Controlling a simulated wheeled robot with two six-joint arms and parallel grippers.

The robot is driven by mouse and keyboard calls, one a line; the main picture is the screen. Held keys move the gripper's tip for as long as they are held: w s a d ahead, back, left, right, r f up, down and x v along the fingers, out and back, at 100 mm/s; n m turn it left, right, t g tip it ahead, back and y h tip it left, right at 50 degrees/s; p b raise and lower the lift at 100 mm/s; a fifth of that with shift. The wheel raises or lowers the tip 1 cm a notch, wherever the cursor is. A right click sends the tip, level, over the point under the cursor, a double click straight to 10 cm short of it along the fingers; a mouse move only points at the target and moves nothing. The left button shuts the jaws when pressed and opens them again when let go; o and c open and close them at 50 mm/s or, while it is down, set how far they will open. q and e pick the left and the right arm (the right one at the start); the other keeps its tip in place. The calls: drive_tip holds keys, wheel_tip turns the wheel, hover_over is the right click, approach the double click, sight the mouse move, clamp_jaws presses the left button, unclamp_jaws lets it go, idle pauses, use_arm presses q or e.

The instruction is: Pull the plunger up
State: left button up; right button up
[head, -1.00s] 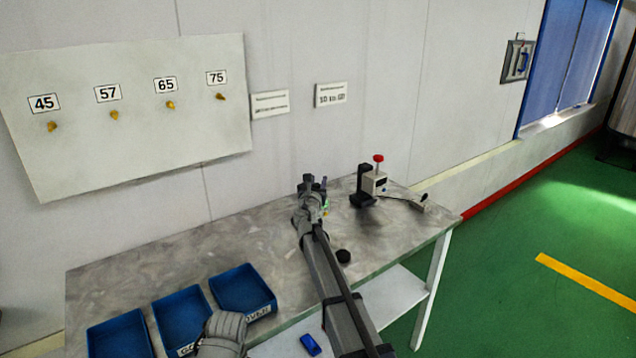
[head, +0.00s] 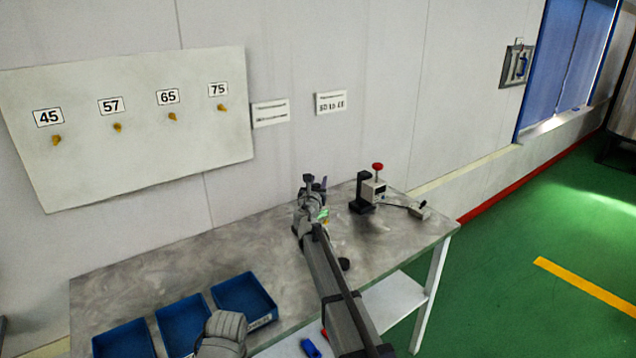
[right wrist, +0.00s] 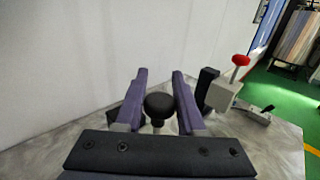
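A black round knob on a thin metal stem (right wrist: 159,104) stands between the two purple fingers of my right gripper (right wrist: 158,76) in the right wrist view. The fingers are apart, one on each side of the knob, and reach beyond it; I cannot tell whether they touch it. In the head view my right gripper (head: 315,184) is small, above the far side of the table (head: 215,255), and the knob cannot be made out there.
A device with a red knob (head: 377,167) and black stand (head: 361,193) is right of my right gripper; it also shows in the right wrist view (right wrist: 240,60). Blue bins (head: 244,299) line the table's front left. A numbered board (head: 130,150) hangs behind. The table's middle is clear.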

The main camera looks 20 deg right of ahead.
drive_tip(key=o, duration=0.4)
drive_tip(key=v, duration=0.7)
drive_tip(key=shift+s+a, duration=0.2)
drive_tip(key=shift+s, duration=0.15)
